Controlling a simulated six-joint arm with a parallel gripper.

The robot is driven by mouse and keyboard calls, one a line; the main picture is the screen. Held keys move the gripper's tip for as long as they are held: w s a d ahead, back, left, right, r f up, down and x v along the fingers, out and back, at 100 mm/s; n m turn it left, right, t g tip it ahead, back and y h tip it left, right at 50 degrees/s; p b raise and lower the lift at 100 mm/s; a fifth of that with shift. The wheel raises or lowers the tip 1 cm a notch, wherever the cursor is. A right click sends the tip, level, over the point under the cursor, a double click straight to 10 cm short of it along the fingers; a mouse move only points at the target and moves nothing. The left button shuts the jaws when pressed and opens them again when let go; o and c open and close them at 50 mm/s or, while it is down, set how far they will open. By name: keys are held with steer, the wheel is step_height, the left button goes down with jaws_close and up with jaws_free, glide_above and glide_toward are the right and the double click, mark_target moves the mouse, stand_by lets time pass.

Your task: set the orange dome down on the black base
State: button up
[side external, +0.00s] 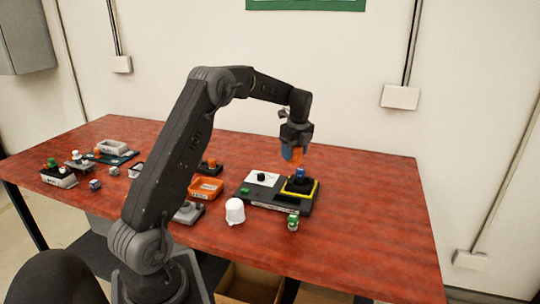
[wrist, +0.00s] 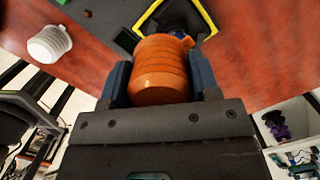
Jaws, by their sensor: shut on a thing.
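The ribbed orange dome (wrist: 160,68) is clamped between the two blue fingers of my gripper (wrist: 161,82). In the side view the dome (side external: 297,156) shows as a small orange patch at my gripper (side external: 292,150), in the air above the table's right half. Below it is a black base (side external: 296,186) with a yellow edge and a blue piece (side external: 300,173) standing on it. There is a gap between dome and blue piece. In the wrist view the yellow edge (wrist: 209,17) shows beyond the dome, which hides part of the base.
The base sits on a dark board (side external: 262,203) with a white panel (side external: 262,179) and black knob. A white ribbed cap (side external: 235,211) and green-topped can (side external: 293,222) stand nearby. An orange tray (side external: 206,189) is left. The table's right end is clear.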

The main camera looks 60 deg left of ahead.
mark_target(301, 169)
steer(key=shift+w+d+f, duration=0.15)
steer(key=shift+w+d, duration=0.05)
steer(key=shift+w, duration=0.4)
steer(key=shift+w+d+f, duration=0.1)
steer(key=shift+w+d, duration=0.05)
steer(key=shift+w, duration=0.4)
steer(key=shift+f, duration=1.15)
steer(key=shift+f, duration=1.85)
stand_by(0.5)
steer(key=shift+f, duration=0.3)
steer(key=shift+f, duration=0.6)
stand_by(0.9)
steer(key=o, duration=1.3)
steer(key=shift+r, duration=0.1)
